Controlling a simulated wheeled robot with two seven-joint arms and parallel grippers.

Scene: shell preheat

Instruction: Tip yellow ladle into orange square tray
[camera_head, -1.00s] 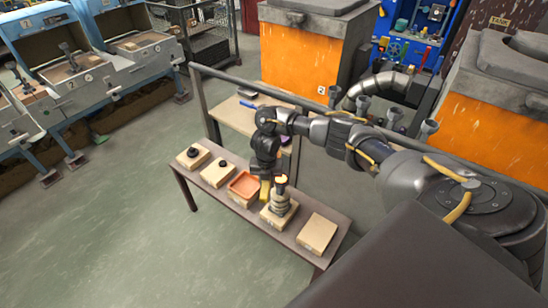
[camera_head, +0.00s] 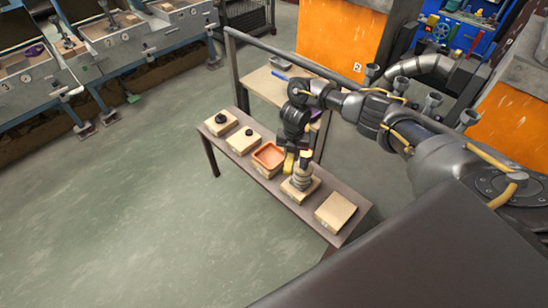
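My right arm comes in from the right, and its gripper (camera_head: 290,147) points down at the bench between the orange square tray and a stacked round stand. A narrow yellow piece (camera_head: 289,163), which may be part of the yellow ladle or of the gripper, shows just below it. The orange square tray (camera_head: 268,155) sits on a pale block, left of the gripper. A small yellow-topped piece (camera_head: 306,154), perhaps the ladle's cup, shows over the round stand (camera_head: 302,177). The fingertips are too small and hidden to read. My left gripper is out of view.
Open floor (camera_head: 130,220) lies in front.

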